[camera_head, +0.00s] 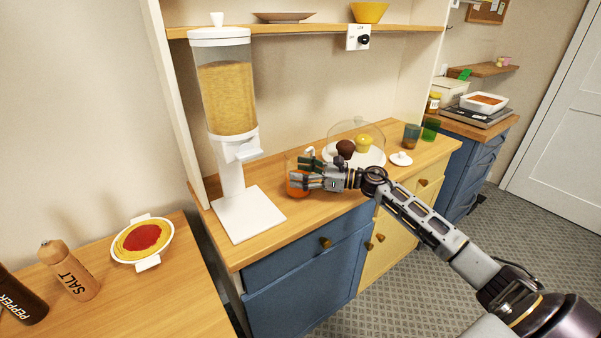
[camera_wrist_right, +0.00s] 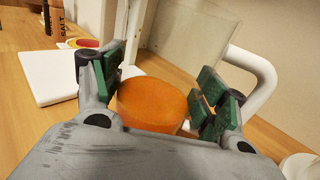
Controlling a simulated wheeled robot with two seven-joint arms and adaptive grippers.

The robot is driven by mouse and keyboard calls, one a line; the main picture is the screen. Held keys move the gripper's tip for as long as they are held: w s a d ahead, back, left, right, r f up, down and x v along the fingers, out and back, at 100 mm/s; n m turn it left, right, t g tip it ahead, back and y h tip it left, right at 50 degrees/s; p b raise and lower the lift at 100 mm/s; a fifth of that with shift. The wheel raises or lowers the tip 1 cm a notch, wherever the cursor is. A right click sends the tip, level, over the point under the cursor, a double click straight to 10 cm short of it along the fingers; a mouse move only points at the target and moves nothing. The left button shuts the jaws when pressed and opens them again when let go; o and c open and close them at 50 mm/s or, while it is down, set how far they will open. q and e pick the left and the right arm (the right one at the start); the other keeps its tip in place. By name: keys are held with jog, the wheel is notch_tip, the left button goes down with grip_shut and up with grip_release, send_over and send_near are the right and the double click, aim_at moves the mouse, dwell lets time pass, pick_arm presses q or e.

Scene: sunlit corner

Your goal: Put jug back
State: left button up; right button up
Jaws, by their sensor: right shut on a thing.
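The jug (camera_head: 296,186) is clear with orange contents and stands on the wooden counter, right of the dispenser's white base. My right gripper (camera_head: 307,178) is shut on it and partly hides it. In the right wrist view the orange contents of the jug (camera_wrist_right: 152,104) show between the green-padded fingers of my right gripper (camera_wrist_right: 160,95), and a white curved handle rises at the right. My left gripper is not in view.
A cereal dispenser (camera_head: 227,95) stands left of the jug. A glass dome with muffins on a stand (camera_head: 372,158), a small white lid (camera_head: 400,159) and tumblers (camera_head: 411,137) stand to the right. A shelf (camera_head: 300,30) runs above.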

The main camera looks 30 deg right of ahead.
dwell(0.4)
jog(key=o, duration=1.5)
jog(key=shift+c, duration=0.2)
jog(key=shift+r, duration=0.1)
jog(key=shift+s+d, duration=0.4)
jog(key=shift+d, duration=0.05)
jog(key=shift+v, duration=5.4)
